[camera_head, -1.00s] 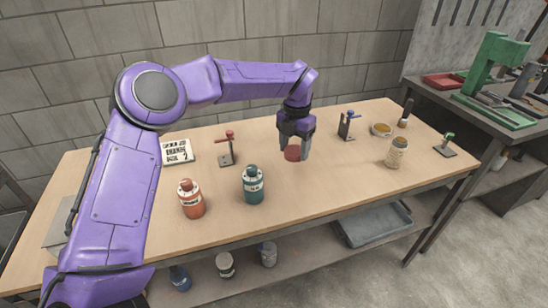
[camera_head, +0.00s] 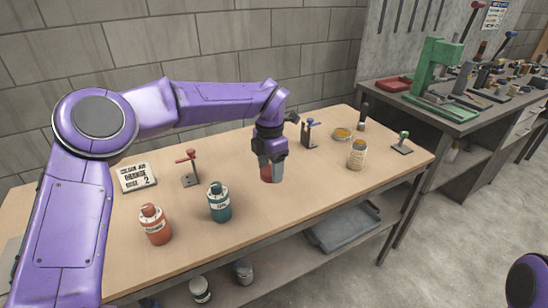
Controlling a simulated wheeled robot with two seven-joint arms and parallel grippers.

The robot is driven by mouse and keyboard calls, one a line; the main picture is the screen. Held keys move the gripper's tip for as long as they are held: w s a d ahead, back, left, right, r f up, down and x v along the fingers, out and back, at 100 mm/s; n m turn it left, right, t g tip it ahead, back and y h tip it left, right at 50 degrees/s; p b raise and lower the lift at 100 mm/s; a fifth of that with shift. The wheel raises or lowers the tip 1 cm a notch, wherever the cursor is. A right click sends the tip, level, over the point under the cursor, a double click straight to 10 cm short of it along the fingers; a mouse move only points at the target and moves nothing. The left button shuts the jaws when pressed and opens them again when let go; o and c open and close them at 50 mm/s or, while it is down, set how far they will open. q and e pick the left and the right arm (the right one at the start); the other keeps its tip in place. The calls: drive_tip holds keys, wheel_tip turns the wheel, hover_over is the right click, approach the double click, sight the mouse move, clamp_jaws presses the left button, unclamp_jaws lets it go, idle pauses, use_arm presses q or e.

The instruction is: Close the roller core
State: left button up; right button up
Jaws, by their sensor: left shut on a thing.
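My left gripper (camera_head: 271,172) points down over the middle of the table and is shut on a red thing (camera_head: 264,172). The fingers hide much of the red thing, so I cannot tell its full shape or whether it touches the table. A cream jar-like container (camera_head: 357,154) with a label stands upright to the right of the gripper. I cannot tell which thing is the roller core. My right gripper is out of view.
A dark side bench (camera_head: 440,118) is at right.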

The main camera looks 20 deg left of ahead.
use_arm(q)
drive_tip(key=s+f+m, duration=0.1)
drive_tip(key=m, duration=0.4)
drive_tip(key=s+f+m, duration=0.2)
drive_tip(key=m, duration=0.2)
drive_tip(key=s+d+f+m, duration=0.1)
drive_tip(key=s+f+m, duration=0.1)
drive_tip(key=m, duration=0.3)
drive_tip(key=shift+s+m, duration=0.15)
drive_tip(key=shift+m, duration=0.15)
drive_tip(key=shift+s+d+f+m, duration=0.5)
drive_tip(key=shift+s+m, duration=0.5)
drive_tip(key=shift+m, duration=1.4)
drive_tip(key=shift+s+d+f+m, duration=0.35)
drive_tip(key=shift+s+f+m, duration=0.5)
drive_tip(key=shift+m, duration=1.55)
drive_tip(key=shift+s+d+f+m, duration=0.4)
drive_tip(key=shift+s+m, duration=0.75)
drive_tip(key=shift+m, duration=1.25)
